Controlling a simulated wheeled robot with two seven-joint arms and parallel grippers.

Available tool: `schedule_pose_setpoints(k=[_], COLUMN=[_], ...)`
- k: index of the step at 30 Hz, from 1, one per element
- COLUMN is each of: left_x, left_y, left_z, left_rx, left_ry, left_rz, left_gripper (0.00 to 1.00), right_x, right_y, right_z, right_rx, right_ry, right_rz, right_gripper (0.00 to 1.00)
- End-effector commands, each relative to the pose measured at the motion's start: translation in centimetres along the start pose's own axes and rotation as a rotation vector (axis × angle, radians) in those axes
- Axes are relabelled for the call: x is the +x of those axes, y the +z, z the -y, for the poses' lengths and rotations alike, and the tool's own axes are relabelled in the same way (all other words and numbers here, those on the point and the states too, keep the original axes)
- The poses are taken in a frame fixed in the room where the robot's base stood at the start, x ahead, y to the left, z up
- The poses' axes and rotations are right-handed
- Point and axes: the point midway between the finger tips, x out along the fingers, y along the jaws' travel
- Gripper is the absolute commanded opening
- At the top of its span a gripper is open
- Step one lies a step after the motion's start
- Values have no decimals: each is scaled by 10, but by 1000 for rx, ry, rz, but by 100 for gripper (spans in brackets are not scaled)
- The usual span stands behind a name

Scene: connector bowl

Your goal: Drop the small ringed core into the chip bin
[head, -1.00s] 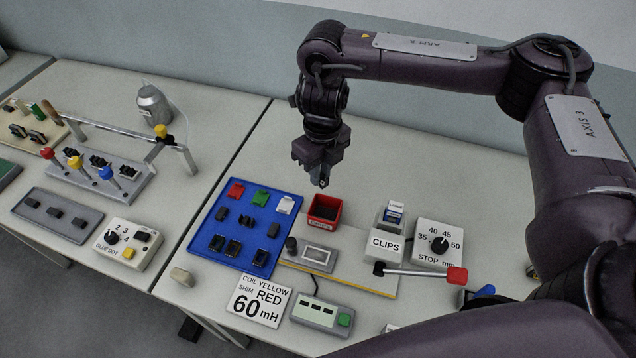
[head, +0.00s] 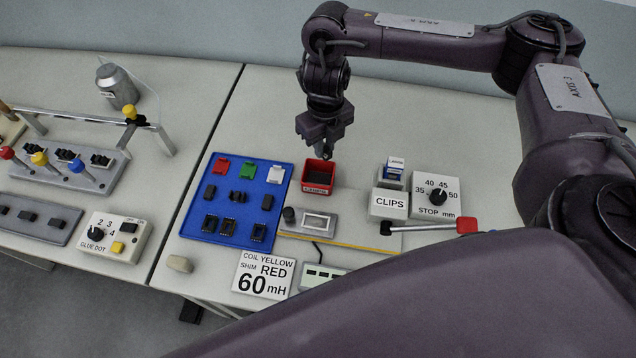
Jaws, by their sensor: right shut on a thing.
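My right gripper (head: 323,150) points down just above the small red bin (head: 318,190), which has a label on its front and a dark inside. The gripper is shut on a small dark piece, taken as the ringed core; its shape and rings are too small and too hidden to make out. The fingertips are over the bin's opening, near its back edge in the picture. My left gripper is not in view.
Left of the bin, a blue tray (head: 186,240) holds coloured housings, dark cores and black frames. A grey fixture (head: 318,224) stands in front. A CLIPS box (head: 389,204), a STOP dial box (head: 437,196) and a red-ended lever (head: 466,225) stand to the right.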

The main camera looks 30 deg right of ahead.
Motion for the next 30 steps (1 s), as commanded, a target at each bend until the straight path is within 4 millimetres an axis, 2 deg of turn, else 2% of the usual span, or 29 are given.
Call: schedule_pose_setpoints(k=[1,9,10,15,24,30], left_x=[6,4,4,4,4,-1], left_y=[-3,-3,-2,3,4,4], left_z=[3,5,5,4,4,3], left_rx=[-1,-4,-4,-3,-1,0], left_ry=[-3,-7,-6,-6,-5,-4], left_rz=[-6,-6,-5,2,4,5], left_gripper=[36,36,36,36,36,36], right_x=[5,4,4,4,3,-20], right_y=[0,0,0,0,0,2], right_z=[0,0,0,0,0,0], right_rx=[0,0,0,0,-1,-2], right_ry=[0,0,0,0,0,-1], right_rz=[1,0,1,0,1,5], right_gripper=[0,0,20,42,43,43])
